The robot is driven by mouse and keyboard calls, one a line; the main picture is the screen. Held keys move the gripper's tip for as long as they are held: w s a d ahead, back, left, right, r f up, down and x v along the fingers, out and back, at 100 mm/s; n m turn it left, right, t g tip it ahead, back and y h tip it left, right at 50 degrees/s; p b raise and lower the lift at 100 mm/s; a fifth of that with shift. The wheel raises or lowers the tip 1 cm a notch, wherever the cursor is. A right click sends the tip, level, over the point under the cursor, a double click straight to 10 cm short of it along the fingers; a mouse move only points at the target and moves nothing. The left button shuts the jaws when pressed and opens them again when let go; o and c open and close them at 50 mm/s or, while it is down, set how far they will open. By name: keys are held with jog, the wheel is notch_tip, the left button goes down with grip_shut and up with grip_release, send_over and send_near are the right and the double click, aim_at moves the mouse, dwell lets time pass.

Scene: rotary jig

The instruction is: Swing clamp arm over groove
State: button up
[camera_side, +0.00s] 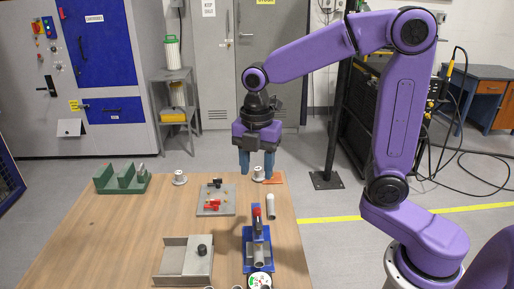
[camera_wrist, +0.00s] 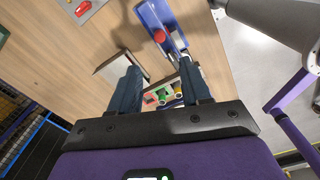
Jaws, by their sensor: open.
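The blue jig (camera_side: 248,262) stands at the front right of the table in the side view, with a grey cylinder (camera_side: 259,252) lying in it. A blue upright part, perhaps the clamp arm (camera_side: 259,230), rises at its far end with a red knob (camera_side: 257,212) on top. Whether it lies across the groove I cannot tell. In the wrist view the blue jig (camera_wrist: 152,17) and red knob (camera_wrist: 160,36) show beyond the fingers. My gripper (camera_side: 256,165) is open with blue fingers pointing down, apart from the jig; it also shows in the wrist view (camera_wrist: 160,82). Nothing is seen held.
A grey bracket with a black knob (camera_side: 186,262) lies left of the jig. A grey plate with red parts (camera_side: 214,206) is behind it. A light cylinder (camera_side: 271,206) lies right. The left front table is bare.

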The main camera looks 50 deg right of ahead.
jog(key=shift+r, duration=2.25)
jog(key=s+d+f+m, duration=0.2)
jog(key=s+f+m, duration=0.2)
jog(key=s, duration=0.6)
jog(key=s+d+f+m, duration=0.2)
jog(key=s+f+m, duration=0.2)
jog(key=s, duration=0.7)
jog(key=shift+s+f+m, duration=0.3)
jog(key=shift+m, duration=0.7)
